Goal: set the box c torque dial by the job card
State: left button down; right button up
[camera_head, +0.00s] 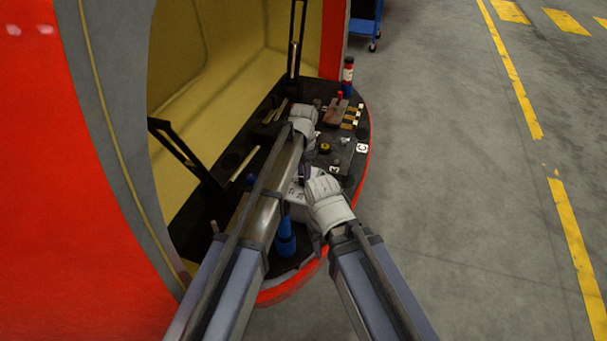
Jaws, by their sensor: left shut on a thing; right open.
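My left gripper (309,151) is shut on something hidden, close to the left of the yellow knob. My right gripper (306,177) is open, lower and nearer me. A pale grey-white thing (297,203) lies partly hidden beneath it. No job card can be made out for certain.
The black shelf (283,262) has a red rim. A brown block with a red top (338,110) and a red-and-blue bottle (347,76) stand at its far end. A blue cylinder (286,238) stands near me. Dark hinged struts (186,153) rise at the left. Floor at right is clear.

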pick_arm(q)
jog(key=shift+n, duration=0.3)
jog(key=n, duration=0.3)
jog(key=shift+n, duration=2.6)
jog(key=shift+c, duration=2.2)
grip_release()
jog(key=shift+r, duration=0.1)
